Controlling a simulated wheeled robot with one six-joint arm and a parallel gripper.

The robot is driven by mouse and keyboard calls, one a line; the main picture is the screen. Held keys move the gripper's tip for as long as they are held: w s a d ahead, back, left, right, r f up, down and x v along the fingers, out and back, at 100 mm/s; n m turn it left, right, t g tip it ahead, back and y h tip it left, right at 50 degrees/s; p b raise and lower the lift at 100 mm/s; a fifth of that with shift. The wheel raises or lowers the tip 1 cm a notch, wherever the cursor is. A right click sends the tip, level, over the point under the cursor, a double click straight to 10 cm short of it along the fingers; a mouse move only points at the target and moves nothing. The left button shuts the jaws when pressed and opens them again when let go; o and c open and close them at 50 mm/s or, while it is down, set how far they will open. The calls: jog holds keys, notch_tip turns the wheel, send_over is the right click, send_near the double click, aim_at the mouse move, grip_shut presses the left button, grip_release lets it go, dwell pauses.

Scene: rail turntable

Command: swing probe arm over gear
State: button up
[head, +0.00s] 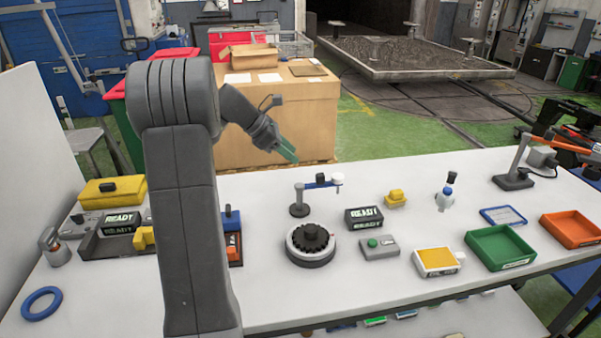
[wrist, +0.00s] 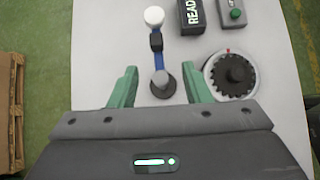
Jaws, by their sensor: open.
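The probe arm (head: 319,183) has a dark post, a blue middle section and a white tip. In the head view it points right, behind the gear, and the tip is clear of the gear. The dark toothed gear (head: 311,238) sits on a round turntable (head: 310,257). My gripper (head: 288,150) is open and empty, above and behind the probe arm. In the wrist view the probe arm (wrist: 157,46) shows between and beyond my green fingers (wrist: 159,77). The gear (wrist: 234,73) lies right of the right finger.
Two READY displays (head: 364,217) (head: 119,222), a grey box with a green button (head: 379,246) and a yellow block (head: 396,198) stand on the white table. Green (head: 500,262) and orange (head: 570,241) trays are at right. A cardboard box (head: 275,115) stands behind the table.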

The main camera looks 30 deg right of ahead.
aim_at(320, 174)
jog(key=x, duration=0.6)
jog(key=p+x, duration=0.1)
jog(key=x, duration=0.6)
jog(key=shift+w+d, duration=0.2)
jog(key=shift+d, duration=0.2)
grip_shut()
